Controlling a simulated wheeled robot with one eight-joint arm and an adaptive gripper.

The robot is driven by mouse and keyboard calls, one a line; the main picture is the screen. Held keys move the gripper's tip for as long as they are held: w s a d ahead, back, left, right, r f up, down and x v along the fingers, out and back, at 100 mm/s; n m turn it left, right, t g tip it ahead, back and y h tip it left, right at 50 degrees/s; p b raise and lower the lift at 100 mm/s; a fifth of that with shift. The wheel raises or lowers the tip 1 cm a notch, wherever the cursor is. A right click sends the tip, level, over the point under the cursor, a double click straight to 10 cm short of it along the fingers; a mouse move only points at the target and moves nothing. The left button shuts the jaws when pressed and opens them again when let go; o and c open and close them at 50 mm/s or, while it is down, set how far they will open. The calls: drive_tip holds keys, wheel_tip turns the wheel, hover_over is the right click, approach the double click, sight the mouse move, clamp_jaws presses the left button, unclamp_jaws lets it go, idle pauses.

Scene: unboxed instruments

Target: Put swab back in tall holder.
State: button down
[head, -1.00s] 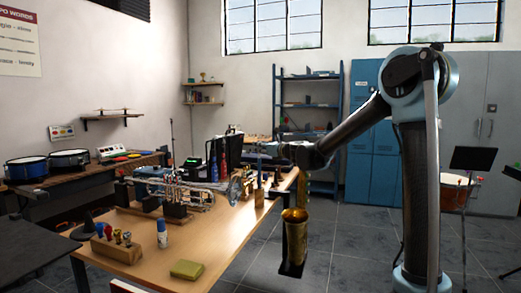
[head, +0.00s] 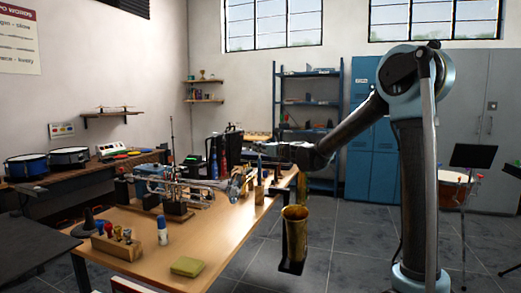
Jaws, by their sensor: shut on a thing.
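My gripper (head: 262,153) is at the end of my arm above the far right part of the wooden table (head: 215,245), small and partly blended with the things behind it. It appears shut on a slim blue upright swab (head: 260,168). A narrow tan tall holder (head: 259,195) stands upright directly below it near the table's right edge. I cannot tell whether the swab's lower end is inside the holder or just over it.
A brass instrument (head: 190,190) on black stands lies left of the holder. A wooden block with small pieces (head: 118,244), a blue-white bottle (head: 162,231) and a yellow-green pad (head: 187,267) are nearer. A tall brass cylinder (head: 295,240) stands off the right edge.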

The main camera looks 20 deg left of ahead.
drive_tip(key=shift+f, duration=0.35)
idle(0.7)
drive_tip(key=c, duration=1.5)
unclamp_jaws()
drive_tip(key=shift+o, duration=0.2)
drive_tip(key=v, duration=1.2)
drive_tip(key=shift+w, duration=0.1)
